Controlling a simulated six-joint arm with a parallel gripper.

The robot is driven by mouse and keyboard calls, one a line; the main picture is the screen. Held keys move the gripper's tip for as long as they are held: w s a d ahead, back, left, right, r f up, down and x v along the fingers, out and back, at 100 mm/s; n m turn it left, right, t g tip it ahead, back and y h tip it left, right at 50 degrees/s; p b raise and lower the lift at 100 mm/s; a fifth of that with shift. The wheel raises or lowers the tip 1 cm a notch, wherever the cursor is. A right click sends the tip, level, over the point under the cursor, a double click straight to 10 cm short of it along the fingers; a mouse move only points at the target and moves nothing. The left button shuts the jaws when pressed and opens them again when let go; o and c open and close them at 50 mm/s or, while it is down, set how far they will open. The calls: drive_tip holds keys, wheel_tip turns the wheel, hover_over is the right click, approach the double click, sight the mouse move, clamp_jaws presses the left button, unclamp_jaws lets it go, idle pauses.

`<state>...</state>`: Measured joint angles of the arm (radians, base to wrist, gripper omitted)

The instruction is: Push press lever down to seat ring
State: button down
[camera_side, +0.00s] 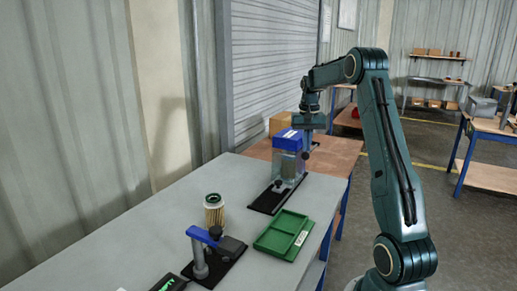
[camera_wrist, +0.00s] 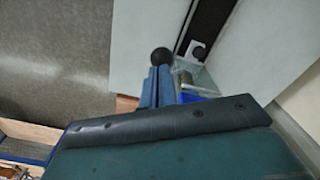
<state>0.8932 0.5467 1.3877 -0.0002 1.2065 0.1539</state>
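The press (camera_side: 288,160) has a blue head, a clear guard and a black base plate, and stands at the far end of the grey bench. Its lever's black ball knob (camera_side: 305,155) is at the right side of the head; it also shows in the wrist view (camera_wrist: 161,57). My gripper (camera_side: 307,138) points down over the knob. In the wrist view its two fingers (camera_wrist: 158,72) are close together, with the knob right at their tips; whether they touch it I cannot tell. The ring cannot be made out.
A pleated filter cartridge (camera_side: 213,212) stands upright on the grey bench (camera_side: 150,240). Near it are a blue-handled fixture (camera_side: 205,236) on a black plate and a green tray (camera_side: 283,234). A cardboard box (camera_side: 280,123) stands behind the press.

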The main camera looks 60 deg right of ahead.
sight(305, 153)
drive_tip(key=shift+f, duration=0.25)
drive_tip(key=shift+a+f, duration=0.25)
drive_tip(key=shift+f, duration=0.45)
drive_tip(key=shift+a+f, duration=0.25)
drive_tip(key=shift+f, duration=0.55)
idle(0.4)
wheel_tip(305, 153, up, 11)
drive_tip(key=shift+r, duration=0.2)
idle(1.6)
